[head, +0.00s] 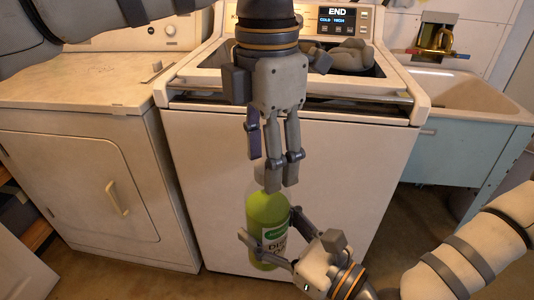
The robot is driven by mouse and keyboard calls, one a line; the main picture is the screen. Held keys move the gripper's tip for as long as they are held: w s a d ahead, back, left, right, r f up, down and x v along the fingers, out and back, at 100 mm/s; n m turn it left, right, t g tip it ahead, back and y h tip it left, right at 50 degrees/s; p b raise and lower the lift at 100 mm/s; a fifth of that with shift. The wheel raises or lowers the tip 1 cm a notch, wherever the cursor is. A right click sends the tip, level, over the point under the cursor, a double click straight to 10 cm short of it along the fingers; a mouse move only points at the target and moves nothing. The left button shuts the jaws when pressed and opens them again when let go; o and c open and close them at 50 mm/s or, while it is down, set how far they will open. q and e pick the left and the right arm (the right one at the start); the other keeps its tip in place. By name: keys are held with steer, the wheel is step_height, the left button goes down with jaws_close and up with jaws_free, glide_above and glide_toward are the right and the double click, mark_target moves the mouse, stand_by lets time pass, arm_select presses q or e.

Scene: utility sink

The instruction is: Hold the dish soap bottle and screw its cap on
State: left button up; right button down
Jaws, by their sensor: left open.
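The dish soap bottle (268,222) stands upright in front of the washer, with green liquid and a partly visible label. My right gripper (268,248) reaches in from the lower right and is shut on the bottle's lower body, one finger across its front and one at its right side. My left gripper (279,187) points down directly above the bottle. It is open, with its fingertips at the height of the pale bottle top. The fingers cover much of the neck, so I cannot make out the cap or whether it sits on the neck.
A white washer (200,140) with a lit panel (337,18) stands behind the bottle. A dryer (85,180) is at the left. A utility sink (470,92) with a brass faucet (436,40) is at the right. Brown floor (215,285) is open in front.

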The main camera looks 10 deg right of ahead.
arm_select(q)
steer(key=shift+r, duration=2.2)
steer(key=shift+c, duration=0.3)
